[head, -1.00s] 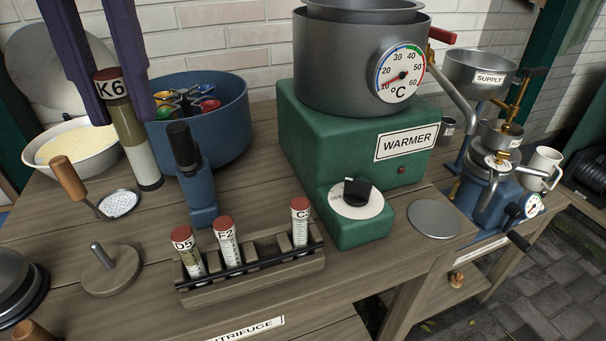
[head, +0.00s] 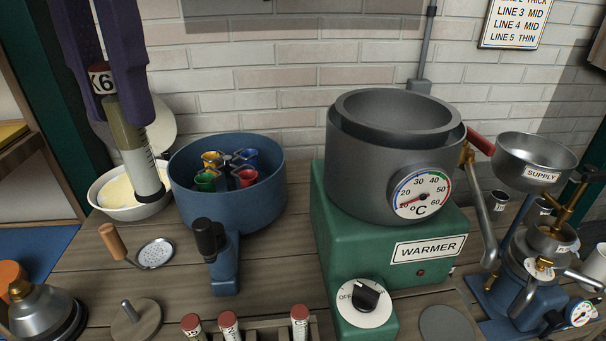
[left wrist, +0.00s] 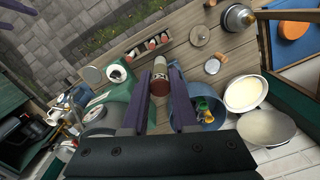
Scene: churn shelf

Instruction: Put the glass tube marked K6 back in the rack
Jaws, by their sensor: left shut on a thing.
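My left gripper (head: 118,95) is shut on the glass tube marked K6 (head: 134,145), just below its red cap, at the left of the head view. The tube hangs slightly tilted above the bench, in front of the white bowl. In the left wrist view the tube (left wrist: 160,63) shows between the fingers, cap nearest me. The wooden rack (head: 268,331) is cut off at the bottom of the head view. It holds three red-capped tubes, with a wider gap between the middle and right ones. The rack (left wrist: 147,52) also shows in the left wrist view. My right gripper is not visible.
A blue centrifuge bowl (head: 185,195) with coloured holders stands right of the tube. A green warmer (head: 335,235) with a grey pot stands further right. A skimmer (head: 155,253), wooden disc (head: 136,322) and white bowl (head: 112,203) are at the left.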

